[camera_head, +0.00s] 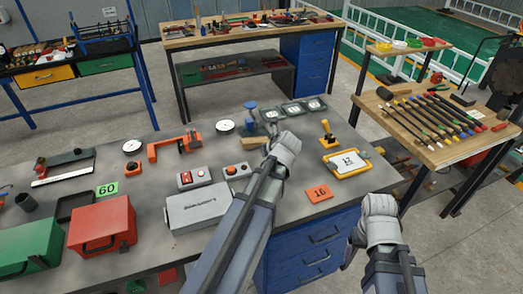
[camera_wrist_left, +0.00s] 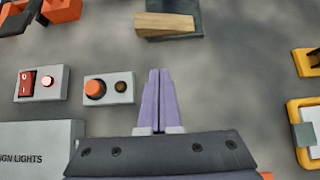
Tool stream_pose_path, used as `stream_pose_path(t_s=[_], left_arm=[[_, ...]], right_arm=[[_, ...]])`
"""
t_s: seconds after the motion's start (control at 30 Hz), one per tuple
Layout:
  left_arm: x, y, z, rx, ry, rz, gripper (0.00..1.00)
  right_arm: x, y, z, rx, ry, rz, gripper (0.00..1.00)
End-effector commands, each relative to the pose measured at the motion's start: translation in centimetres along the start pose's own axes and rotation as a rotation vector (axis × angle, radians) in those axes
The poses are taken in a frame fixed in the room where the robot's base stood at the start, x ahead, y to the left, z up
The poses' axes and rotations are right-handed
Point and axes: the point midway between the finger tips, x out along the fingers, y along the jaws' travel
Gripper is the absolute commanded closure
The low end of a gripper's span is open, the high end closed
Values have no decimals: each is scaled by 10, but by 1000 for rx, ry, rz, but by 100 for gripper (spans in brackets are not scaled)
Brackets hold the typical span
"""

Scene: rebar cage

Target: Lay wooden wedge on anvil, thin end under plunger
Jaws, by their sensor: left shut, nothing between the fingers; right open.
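The wooden wedge (camera_head: 252,142) lies at the front of a small device with a blue top (camera_head: 249,106) in the head view. In the left wrist view the wedge (camera_wrist_left: 165,21) lies at or on a dark block (camera_wrist_left: 186,34), probably the anvil; its contact there and the plunger are not clear. My left gripper (camera_wrist_left: 160,72) is shut and empty, with its fingers pointing toward the wedge and apart from it. In the head view its fingers are mostly hidden by its wrist. My right gripper (camera_head: 379,200) is open and empty, off the bench's right front edge.
A push-button box (camera_head: 238,170) and a rocker-switch box (camera_head: 194,178) stand left of my left arm. An orange clamp (camera_head: 174,146), a round dial (camera_head: 225,127), a yellow-framed gauge (camera_head: 347,162) and a yellow-handled stamp (camera_head: 327,134) stand around. Bare bench lies between them.

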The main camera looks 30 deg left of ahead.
Motion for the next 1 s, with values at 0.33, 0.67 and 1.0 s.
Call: stream_pose_path(t_s=[0.33,0.67,1.0], left_arm=[[75,-1,-4,-4,1,1,100],[109,-1,21,-3,1,1,100],[116,0,28,-2,1,0,100]], right_arm=[[56,-5,-3,0,0,0,16],[62,-6,-4,0,0,0,16],[62,-6,-4,0,0,0,16]])
